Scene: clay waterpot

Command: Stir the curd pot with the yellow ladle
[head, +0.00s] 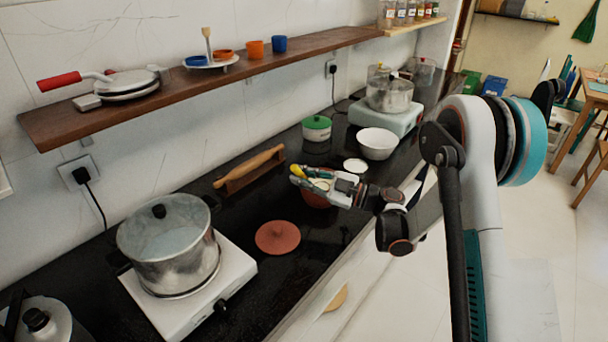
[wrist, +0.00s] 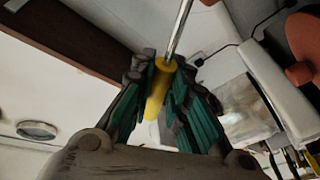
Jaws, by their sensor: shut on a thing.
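The yellow ladle's handle (head: 298,171) sits between the fingers of my gripper (head: 303,180) in the head view. In the wrist view, my gripper (wrist: 165,95) is shut on this yellow handle (wrist: 158,88), and its thin metal shaft (wrist: 180,28) runs out of the top edge. The ladle's bowl end is not visible. A reddish-brown clay pot (head: 315,199), likely the curd pot, shows partly below and behind my gripper on the counter. My gripper hides much of it, and I cannot tell whether the ladle is inside it.
A terracotta lid (head: 277,238) lies nearby on the black counter. A steel pot (head: 170,245) stands on a white stove (head: 190,300) at the front left. A rolling pin (head: 250,166), white bowl (head: 377,143) and green-lidded pot (head: 316,128) are behind. A wooden shelf (head: 110,118) runs above.

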